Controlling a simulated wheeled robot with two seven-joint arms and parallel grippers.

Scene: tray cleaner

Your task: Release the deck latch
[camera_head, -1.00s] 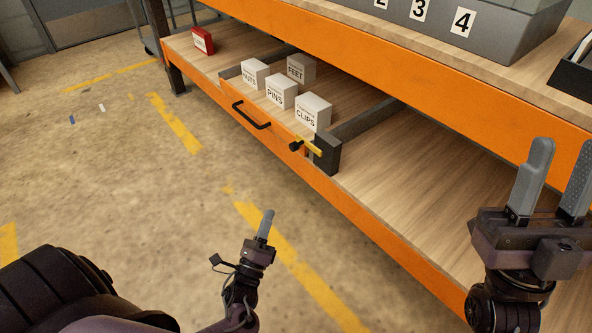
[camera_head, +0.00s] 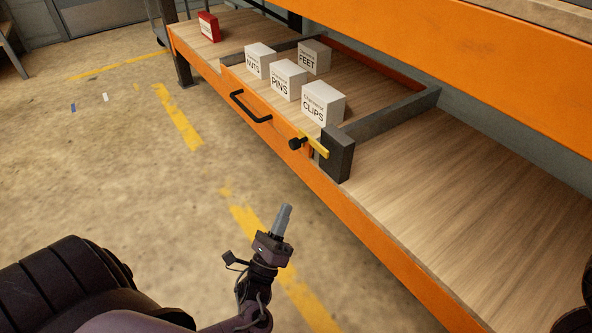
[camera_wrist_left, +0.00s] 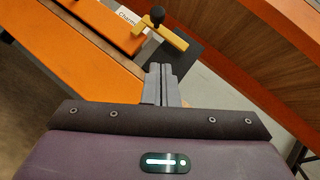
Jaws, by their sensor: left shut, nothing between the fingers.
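The deck latch (camera_head: 314,146) is a yellow bar with a black knob (camera_head: 295,143) at the front right corner of the low deck, beside a dark block (camera_head: 337,154). It also shows in the left wrist view (camera_wrist_left: 172,36), with its knob upright beyond my fingertips. My left gripper (camera_head: 284,216) is shut and empty, in front of the orange shelf edge and below the latch in the head view, apart from it. The left wrist view shows its fingers (camera_wrist_left: 160,82) together, pointing toward the latch. My right gripper is out of view; only a dark bit of my right arm shows at the right edge.
White boxes marked NUTS (camera_head: 260,61), PINS (camera_head: 287,80), FEET (camera_head: 314,57) and CLIPS (camera_head: 322,103) stand on the deck, behind its black handle (camera_head: 249,106). A red box (camera_head: 208,27) stands further left. An orange upper beam (camera_head: 450,60) overhangs the shelf. The shelf right of the block is bare.

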